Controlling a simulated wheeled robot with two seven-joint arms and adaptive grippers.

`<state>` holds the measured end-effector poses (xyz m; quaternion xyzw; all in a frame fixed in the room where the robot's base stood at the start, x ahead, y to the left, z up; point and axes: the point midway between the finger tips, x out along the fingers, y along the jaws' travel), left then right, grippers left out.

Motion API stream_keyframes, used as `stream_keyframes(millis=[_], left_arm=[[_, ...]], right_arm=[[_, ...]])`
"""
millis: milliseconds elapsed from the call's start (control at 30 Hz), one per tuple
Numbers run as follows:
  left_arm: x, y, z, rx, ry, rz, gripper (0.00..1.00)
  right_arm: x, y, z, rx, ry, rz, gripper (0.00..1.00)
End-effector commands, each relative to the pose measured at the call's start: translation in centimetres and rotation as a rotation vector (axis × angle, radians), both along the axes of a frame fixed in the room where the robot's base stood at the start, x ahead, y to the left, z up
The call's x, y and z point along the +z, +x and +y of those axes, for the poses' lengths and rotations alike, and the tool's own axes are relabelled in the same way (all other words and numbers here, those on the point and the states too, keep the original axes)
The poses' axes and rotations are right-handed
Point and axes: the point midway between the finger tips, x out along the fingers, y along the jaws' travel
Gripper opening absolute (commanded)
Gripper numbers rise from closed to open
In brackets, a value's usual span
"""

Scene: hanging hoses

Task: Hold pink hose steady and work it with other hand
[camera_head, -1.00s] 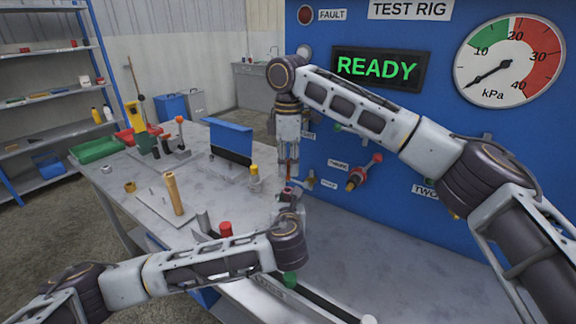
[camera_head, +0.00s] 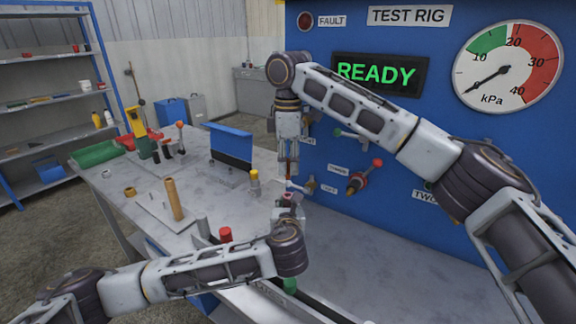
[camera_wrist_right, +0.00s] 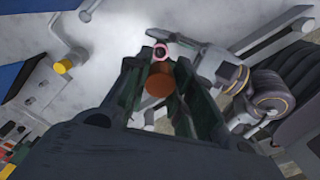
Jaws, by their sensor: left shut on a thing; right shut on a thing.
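My right gripper (camera_head: 289,172) points down from above in the head view, shut on an orange-brown cylindrical piece that shows between its fingers in the right wrist view (camera_wrist_right: 160,82). The pink hose shows as a small pink ring-shaped end (camera_wrist_right: 161,52) just beyond that piece in the right wrist view. My left gripper (camera_head: 291,202) is just below the right one, shut at the hose; its fingers partly hide what they hold. Whether the orange-brown piece touches the pink end cannot be told.
The blue test rig panel (camera_head: 330,220) stands close behind the grippers, with a red-handled valve (camera_head: 366,177) to the right. On the bench are a yellow-capped fitting (camera_head: 254,183), a red cap (camera_head: 225,234) and a tan post (camera_head: 173,199). The bench at lower right is clear.

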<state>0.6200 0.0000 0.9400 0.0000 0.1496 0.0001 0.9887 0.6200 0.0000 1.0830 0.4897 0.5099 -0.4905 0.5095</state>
Motion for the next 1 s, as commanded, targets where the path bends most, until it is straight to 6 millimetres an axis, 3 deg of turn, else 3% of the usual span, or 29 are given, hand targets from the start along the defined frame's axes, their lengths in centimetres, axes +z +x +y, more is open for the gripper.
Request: stream_keyframes(millis=[600, 633, 700, 800, 1000], left_arm=[[-0.04, 0.00, 0.00, 0.000, 0.000, 0.001, 0.01], [-0.04, 0.00, 0.00, 0.000, 0.000, 0.001, 0.29], [-0.04, 0.00, 0.00, 0.000, 0.000, 0.001, 0.38], [-0.03, -0.01, 0.00, 0.000, 0.000, 0.000, 0.50], [-0.02, -0.01, 0.00, 0.000, 0.000, 0.000, 0.50]], right_arm=[[1.14, 0.02, -0.02, 0.000, 0.000, -0.001, 0.01], [1.14, 0.02, -0.02, 0.000, 0.000, -0.001, 0.01], [1.13, 0.01, -0.02, 0.000, 0.000, -0.001, 0.01], [1.13, 0.01, -0.01, 0.000, 0.000, -0.001, 0.01], [1.13, 0.01, -0.01, 0.000, 0.000, -0.001, 0.01]])
